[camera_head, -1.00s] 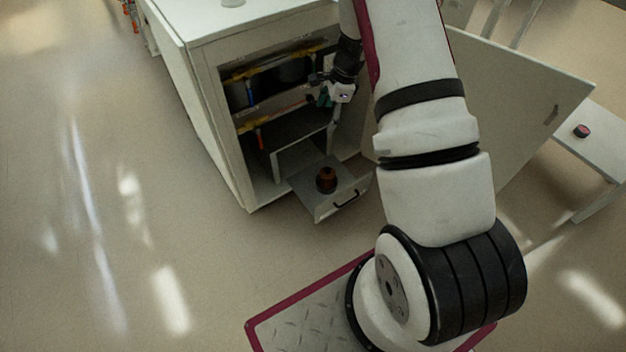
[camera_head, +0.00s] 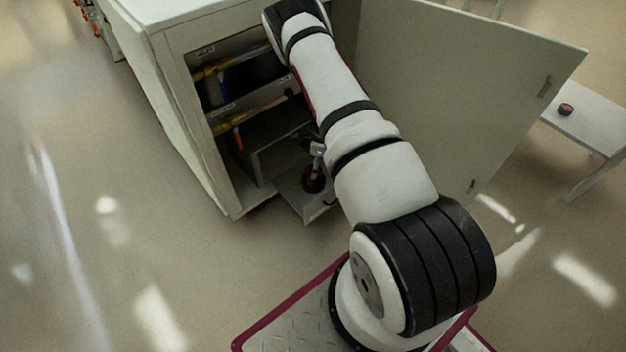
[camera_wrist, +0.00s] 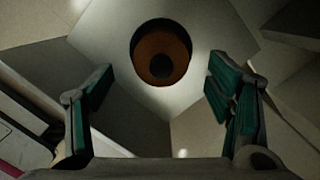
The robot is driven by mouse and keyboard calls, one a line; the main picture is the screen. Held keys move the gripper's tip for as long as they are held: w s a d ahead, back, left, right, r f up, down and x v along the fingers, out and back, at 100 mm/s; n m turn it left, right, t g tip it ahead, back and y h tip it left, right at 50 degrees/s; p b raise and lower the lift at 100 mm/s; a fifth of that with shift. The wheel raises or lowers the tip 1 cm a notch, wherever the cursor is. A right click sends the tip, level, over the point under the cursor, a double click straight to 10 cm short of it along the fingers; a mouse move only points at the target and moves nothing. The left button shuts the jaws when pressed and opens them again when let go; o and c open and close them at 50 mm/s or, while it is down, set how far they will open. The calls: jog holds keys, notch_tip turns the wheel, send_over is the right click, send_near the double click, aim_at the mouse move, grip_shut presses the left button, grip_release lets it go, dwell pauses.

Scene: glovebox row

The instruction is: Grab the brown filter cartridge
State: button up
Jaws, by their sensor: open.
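The brown filter cartridge (camera_wrist: 162,58) shows in the wrist view as an orange-brown round with a dark centre, sitting in a dark round hole or recess of the pulled-out drawer (camera_wrist: 100,30). In the head view the cartridge (camera_head: 313,183) is a small dark shape on the drawer (camera_head: 291,194), partly covered by my gripper (camera_head: 318,160). In the wrist view my gripper (camera_wrist: 158,103) is open, with its green-padded fingers apart. The cartridge lies ahead of the fingertips, roughly centred between them, and nothing is held.
The white cabinet (camera_head: 170,75) stands open, with shelves holding dark items and yellow and orange pieces. Its door (camera_head: 450,90) is swung wide to the right of my arm. A white bench (camera_head: 590,125) at the right carries a small dark red-topped item (camera_head: 566,109). The floor at left is clear.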

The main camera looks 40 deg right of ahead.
jog(key=shift+w+a+f+b, duration=0.15)
jog(key=shift+f+b, duration=0.3)
jog(key=shift+f, duration=0.55)
jog(key=shift+w+a+f+b, duration=0.1)
jog(key=shift+f+b, duration=0.35)
jog(key=shift+f, duration=0.55)
jog(key=shift+w+a+f+b, duration=0.15)
jog(key=shift+f+b, duration=0.3)
jog(key=shift+f, duration=0.55)
jog(key=c, duration=1.3)
